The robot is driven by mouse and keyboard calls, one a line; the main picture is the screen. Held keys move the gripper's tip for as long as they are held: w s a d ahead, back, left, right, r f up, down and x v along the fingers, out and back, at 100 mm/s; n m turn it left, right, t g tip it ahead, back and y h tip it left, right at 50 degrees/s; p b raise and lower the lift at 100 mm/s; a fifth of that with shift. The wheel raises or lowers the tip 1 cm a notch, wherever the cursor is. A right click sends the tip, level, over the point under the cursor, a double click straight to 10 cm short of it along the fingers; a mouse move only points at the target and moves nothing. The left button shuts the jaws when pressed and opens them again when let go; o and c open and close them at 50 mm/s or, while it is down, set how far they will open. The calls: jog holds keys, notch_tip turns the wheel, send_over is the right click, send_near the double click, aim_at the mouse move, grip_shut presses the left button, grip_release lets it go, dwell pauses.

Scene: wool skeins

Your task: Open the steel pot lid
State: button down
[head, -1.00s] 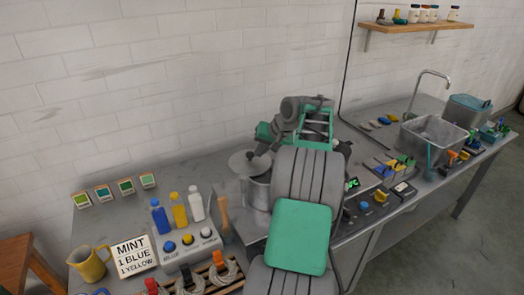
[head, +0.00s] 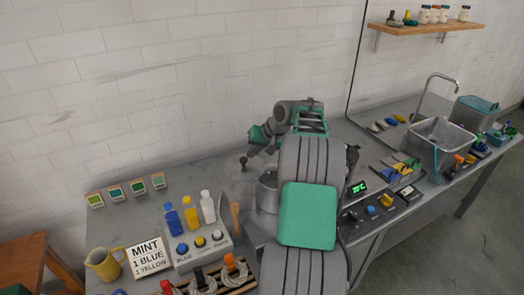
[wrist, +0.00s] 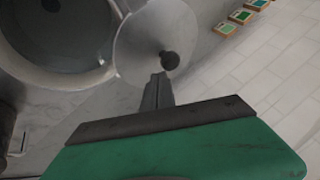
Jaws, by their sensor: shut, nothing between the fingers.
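The steel pot (head: 268,193) stands on the counter, partly hidden behind my arm. In the wrist view its round mouth (wrist: 60,78) is uncovered on the left and I see its grey inside. The steel lid (wrist: 135,45) is swung open beside the pot, its edge close to the rim; a dark round knob (wrist: 169,60) is on it. In the head view the lid (head: 233,166) shows left of the pot. My gripper (wrist: 158,78) is shut and empty, its tips just below the knob; I cannot tell whether they touch it.
Blue, yellow and white bottles (head: 190,212) stand on a button box left of the pot. A wooden-handled tool (head: 235,218) is close to the pot's left. The tiled wall is behind.

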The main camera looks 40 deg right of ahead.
aim_at(242, 158)
jog(key=shift+w+a, duration=0.6)
jog(key=shift+a, duration=0.3)
jog(key=shift+w+a, duration=0.2)
jog(key=shift+a, duration=0.6)
